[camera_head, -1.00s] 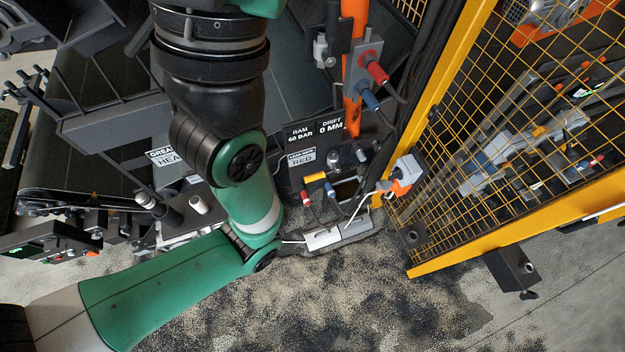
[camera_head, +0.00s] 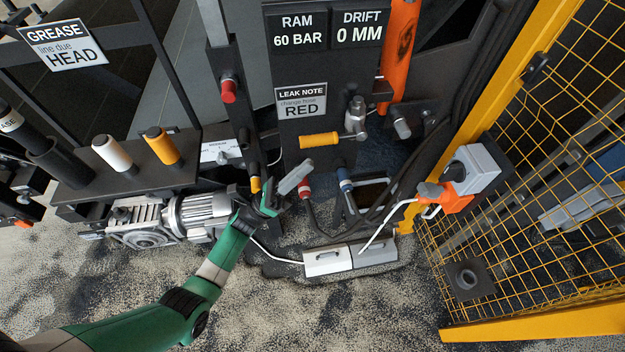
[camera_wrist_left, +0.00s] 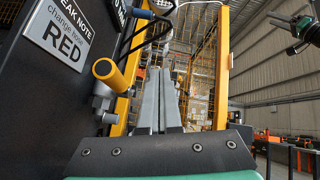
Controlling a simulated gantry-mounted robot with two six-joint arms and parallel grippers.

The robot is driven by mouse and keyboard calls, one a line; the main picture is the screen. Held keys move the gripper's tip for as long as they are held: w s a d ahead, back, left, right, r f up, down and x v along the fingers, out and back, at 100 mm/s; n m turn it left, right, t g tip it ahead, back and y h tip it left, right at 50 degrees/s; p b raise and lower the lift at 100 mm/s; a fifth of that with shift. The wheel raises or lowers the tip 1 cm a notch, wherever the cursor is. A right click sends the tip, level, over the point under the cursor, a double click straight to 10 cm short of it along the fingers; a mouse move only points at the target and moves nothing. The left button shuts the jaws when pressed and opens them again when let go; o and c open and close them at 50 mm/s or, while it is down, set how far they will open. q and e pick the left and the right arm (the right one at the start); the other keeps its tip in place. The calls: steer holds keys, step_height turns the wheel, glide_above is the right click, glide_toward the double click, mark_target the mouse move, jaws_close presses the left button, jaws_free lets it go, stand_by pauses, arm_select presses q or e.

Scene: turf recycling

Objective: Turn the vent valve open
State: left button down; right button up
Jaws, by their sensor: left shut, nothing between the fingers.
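The vent valve appears to be the metal fitting (camera_head: 356,118) with a yellow handle (camera_head: 320,140) on the dark panel below the "RED" leak note. The handle lies nearly level, pointing left. My left gripper (camera_head: 300,174) is shut and empty, below and left of the handle, apart from it. In the left wrist view the yellow handle (camera_wrist_left: 108,72) stands left of my shut fingers (camera_wrist_left: 158,88), with a visible gap. A green and dark arm end (camera_wrist_left: 297,35), probably my right one, shows at that view's upper right; its jaws are unclear.
Red (camera_head: 304,188) and blue (camera_head: 345,180) hose couplings sit just below the valve. A grey box with an orange plug (camera_head: 432,193) and the yellow mesh fence (camera_head: 540,190) stand right. A motor (camera_head: 200,214) lies left. White-grey blocks (camera_head: 328,261) sit on the floor.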

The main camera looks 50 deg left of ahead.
arm_select(q)
steer(key=s+a+f+n+y+b, duration=0.1)
steer(key=f+y+b, duration=0.1)
steer(key=f, duration=0.3)
steer(key=s+a+f+n+t+y+b, duration=0.1)
steer(key=a+f+b, duration=0.1)
steer(key=f, duration=0.2)
steer(key=a+f+n+y+b, duration=0.1)
steer(key=f+y+b, duration=0.15)
steer(key=f, duration=0.25)
glide_toward(333, 137)
step_height(333, 137, down, 3)
steer(key=w, duration=0.2)
steer(key=shift+t, duration=0.3)
steer(key=r, duration=0.2)
steer(key=w+r, duration=0.1)
steer(key=r, duration=0.1)
steer(key=shift+a+p, duration=0.25)
steer(key=shift+p, duration=0.15)
arm_select(e)
step_height(333, 137, down, 9)
steer(key=shift+f, duration=0.15)
arm_select(q)
steer(key=shift+r, duration=0.1)
